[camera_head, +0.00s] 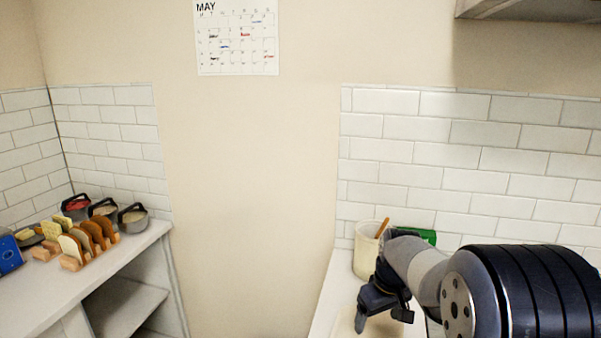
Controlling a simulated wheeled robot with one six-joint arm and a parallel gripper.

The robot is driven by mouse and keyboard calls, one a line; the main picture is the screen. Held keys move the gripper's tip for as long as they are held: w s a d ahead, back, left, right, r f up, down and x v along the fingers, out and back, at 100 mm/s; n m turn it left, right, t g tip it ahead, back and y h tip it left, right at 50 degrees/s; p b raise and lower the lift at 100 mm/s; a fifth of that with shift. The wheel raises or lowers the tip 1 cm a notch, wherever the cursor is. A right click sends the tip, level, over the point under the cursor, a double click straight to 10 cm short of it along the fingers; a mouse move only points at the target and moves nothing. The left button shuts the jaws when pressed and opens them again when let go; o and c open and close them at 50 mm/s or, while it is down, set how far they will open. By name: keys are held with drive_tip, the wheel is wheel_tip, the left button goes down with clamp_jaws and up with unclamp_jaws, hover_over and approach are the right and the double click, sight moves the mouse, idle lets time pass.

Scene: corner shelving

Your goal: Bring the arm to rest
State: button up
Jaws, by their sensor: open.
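My gripper (374,308) is at the lower right, in front of a cream container and low over the right counter. It is open, with nothing seen between its fingers. My arm (480,290) reaches in from the lower right corner, bent, and hides much of the right counter. Part of a pale flat thing, perhaps a board, shows under the gripper, cut by the lower edge.
A cream container (366,256) with a wooden handle and a green item (424,236) stand close behind my gripper. The left counter (128,252) holds bread in wooden racks (72,262), small pots (132,216) and a blue item (9,252). A wall shelf (530,10) hangs upper right.

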drive_tip(key=shift+r, duration=0.6)
